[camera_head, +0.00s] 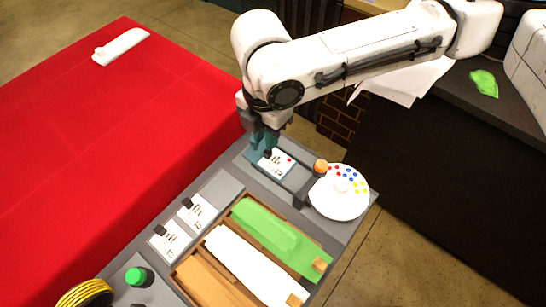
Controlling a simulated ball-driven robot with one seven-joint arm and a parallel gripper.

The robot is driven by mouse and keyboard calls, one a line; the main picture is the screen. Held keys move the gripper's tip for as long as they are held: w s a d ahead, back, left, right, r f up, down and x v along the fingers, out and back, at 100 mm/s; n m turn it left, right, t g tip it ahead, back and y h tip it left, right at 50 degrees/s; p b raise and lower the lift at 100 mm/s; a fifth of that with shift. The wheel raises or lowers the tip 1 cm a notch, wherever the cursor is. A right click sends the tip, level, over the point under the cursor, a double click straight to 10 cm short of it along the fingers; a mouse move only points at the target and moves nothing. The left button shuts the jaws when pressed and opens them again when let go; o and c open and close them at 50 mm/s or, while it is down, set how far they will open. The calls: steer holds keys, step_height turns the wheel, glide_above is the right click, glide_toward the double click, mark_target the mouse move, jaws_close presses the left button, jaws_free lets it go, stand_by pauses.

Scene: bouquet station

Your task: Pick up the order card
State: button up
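A white card with dark print and a red dot (281,164) lies in a grey tray at the far end of the grey station. Two similar white cards, one in the middle (201,212) and one nearer (171,242), lie in a second grey section to the left, each with a dark block at its upper edge. I cannot tell which is the order card. My gripper (264,145) points down at the upper left edge of the far card, very close above it or touching it. Its fingertips are small and dark here, so I cannot tell whether they hold the card.
A white round palette with coloured dots (342,205) and an orange-topped item (320,166) are right of the far card. Green (270,232) and white (245,265) wraps lie in a wooden tray. A red-covered table (100,130) borders the left side.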

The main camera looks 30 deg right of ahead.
mark_target(275, 162)
steer(key=shift+w+d+f, duration=0.1)
steer(key=shift+d+f, duration=0.05)
steer(key=shift+f, duration=2.65)
jaws_close()
